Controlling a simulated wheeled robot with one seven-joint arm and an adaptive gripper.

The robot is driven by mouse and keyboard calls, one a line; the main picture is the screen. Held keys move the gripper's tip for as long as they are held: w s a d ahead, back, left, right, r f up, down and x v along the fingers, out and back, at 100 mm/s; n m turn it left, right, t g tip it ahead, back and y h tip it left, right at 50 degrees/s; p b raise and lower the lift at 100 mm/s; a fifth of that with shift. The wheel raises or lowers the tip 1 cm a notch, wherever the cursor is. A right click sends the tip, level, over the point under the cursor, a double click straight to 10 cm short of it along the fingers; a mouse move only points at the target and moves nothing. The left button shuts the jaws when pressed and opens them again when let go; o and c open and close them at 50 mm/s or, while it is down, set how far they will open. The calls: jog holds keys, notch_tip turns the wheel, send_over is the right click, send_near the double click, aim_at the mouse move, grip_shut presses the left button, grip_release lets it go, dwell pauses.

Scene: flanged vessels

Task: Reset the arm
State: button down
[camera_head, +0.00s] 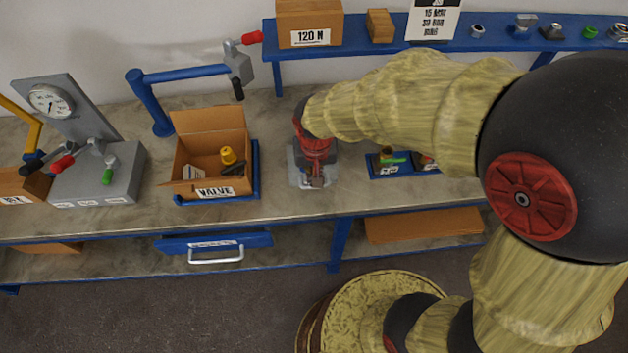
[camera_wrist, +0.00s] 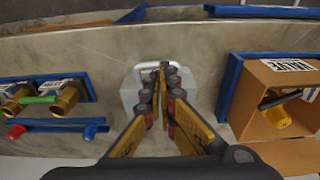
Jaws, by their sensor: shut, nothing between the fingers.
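My arm reaches in from the right over the workbench (camera_head: 350,205), with its end bent down. My gripper (camera_head: 316,180) hangs above a grey block on the bench; the fingertips are together with nothing between them. In the wrist view my gripper (camera_wrist: 162,72) points at the same grey block (camera_wrist: 130,98), which has a pale handle at its far side. The fingers cover the middle of the block. I cannot tell whether they touch it.
To the left is an open cardboard box (camera_head: 178,160) labelled VALVE, holding a yellow part. Beyond it stands a gauge panel (camera_head: 62,115) with levers. A blue tray with brass fittings (camera_wrist: 92,90) sits on the other side. A blue shelf (camera_head: 390,43) runs behind, above the bench.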

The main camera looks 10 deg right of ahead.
notch_tip(320, 180, up, 7)
jog(key=s+p, duration=0.1)
jog(key=shift+f, duration=0.2)
jog(key=shift+s, duration=0.15)
jog(key=s+d+r+t+b, duration=0.3)
jog(key=s+d+r+t, duration=0.1)
jog(key=s+d+r, duration=0.7)
jog(key=shift+s+d+r, duration=0.35)
jog(key=shift+d+r, duration=0.1)
jog(key=shift+d, duration=0.4)
dwell(1.8)
